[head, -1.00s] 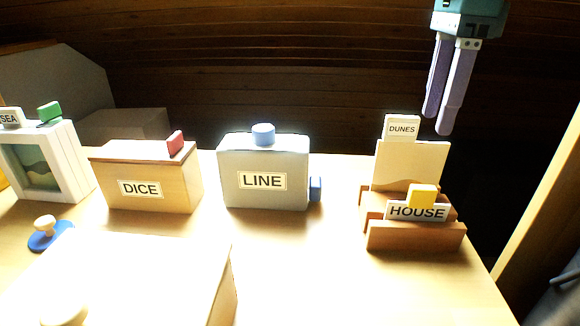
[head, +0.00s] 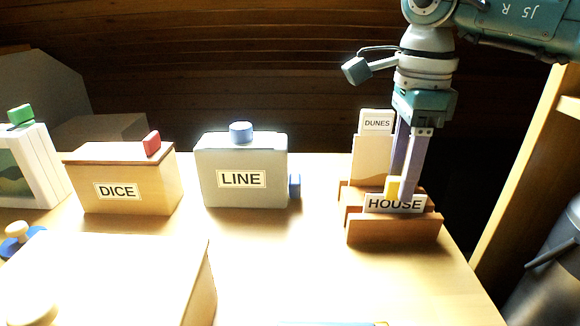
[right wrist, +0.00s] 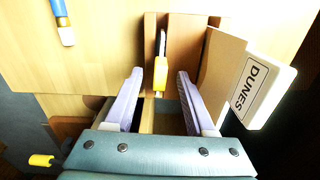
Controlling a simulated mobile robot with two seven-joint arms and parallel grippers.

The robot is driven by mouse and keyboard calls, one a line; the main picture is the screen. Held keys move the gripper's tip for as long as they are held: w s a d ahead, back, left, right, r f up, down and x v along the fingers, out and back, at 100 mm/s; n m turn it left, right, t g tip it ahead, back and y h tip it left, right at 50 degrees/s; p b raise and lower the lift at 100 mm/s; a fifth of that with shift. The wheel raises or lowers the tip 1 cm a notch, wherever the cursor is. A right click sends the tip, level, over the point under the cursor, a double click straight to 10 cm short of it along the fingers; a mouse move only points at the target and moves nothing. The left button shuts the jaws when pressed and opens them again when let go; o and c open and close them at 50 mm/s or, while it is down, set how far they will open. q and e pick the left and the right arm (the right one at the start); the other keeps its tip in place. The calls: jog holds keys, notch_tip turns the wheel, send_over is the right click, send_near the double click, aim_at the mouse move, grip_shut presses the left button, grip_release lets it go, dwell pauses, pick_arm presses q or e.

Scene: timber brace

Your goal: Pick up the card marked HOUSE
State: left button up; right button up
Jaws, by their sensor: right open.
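The card marked HOUSE (head: 394,204) stands in the front slot of a wooden stepped holder (head: 392,232), with a yellow tab (head: 392,188) on its top edge. In the right wrist view the yellow tab (right wrist: 160,74) shows between the finger lines, just ahead of the tips. My right gripper (head: 403,193) is open and points down at the tab, with one finger on each side in the right wrist view (right wrist: 157,72). Contact with the tab cannot be told. My left gripper is not in view.
The DUNES card (head: 376,140) stands behind in the same holder, close to the right fingers. A LINE box (head: 242,172) and a DICE box (head: 122,180) stand to the left. A large pale box (head: 110,275) fills the front left. The table's front middle is mostly clear.

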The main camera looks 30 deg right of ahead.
grip_shut()
dwell(1.3)
